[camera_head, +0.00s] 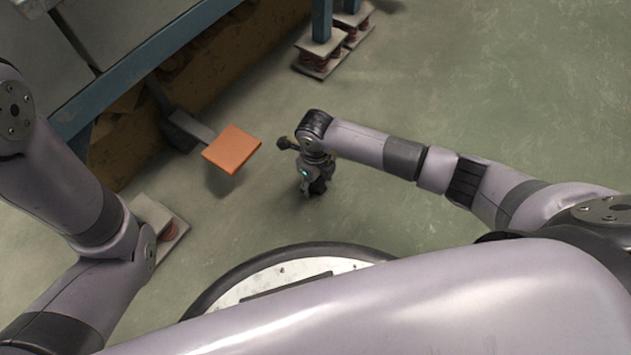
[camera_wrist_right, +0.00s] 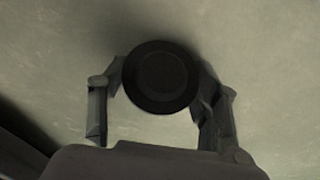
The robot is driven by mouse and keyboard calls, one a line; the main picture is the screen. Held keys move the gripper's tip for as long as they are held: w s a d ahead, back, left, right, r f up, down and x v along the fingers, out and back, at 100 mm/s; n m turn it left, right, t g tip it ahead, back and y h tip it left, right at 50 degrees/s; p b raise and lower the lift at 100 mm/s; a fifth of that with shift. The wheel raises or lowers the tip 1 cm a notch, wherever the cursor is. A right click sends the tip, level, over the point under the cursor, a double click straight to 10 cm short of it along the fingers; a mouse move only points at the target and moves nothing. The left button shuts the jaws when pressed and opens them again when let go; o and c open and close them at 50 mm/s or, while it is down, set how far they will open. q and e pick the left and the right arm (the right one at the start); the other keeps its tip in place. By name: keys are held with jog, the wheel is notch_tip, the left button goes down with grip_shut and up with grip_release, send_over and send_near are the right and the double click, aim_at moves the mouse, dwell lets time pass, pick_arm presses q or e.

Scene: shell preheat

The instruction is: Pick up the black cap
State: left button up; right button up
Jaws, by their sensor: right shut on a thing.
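The black cap (camera_wrist_right: 161,77) is a round dark disc with a raised rim, seen face-on in the right wrist view. My right gripper (camera_wrist_right: 160,85) has a finger on each side of it and is shut on it. In the head view my right gripper (camera_head: 315,187) points down over the green floor, and the cap cannot be told apart from the dark fingers there. My left arm shows at the left, but its gripper is out of view.
An orange square plate (camera_head: 232,149) sticks out left of my right gripper. A blue-framed bench (camera_head: 147,70) stands at the upper left, with its feet on pale pads with reddish springs (camera_head: 320,63). The floor (camera_head: 480,90) at the right is clear.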

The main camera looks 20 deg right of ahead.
jog(key=c, duration=0.3)
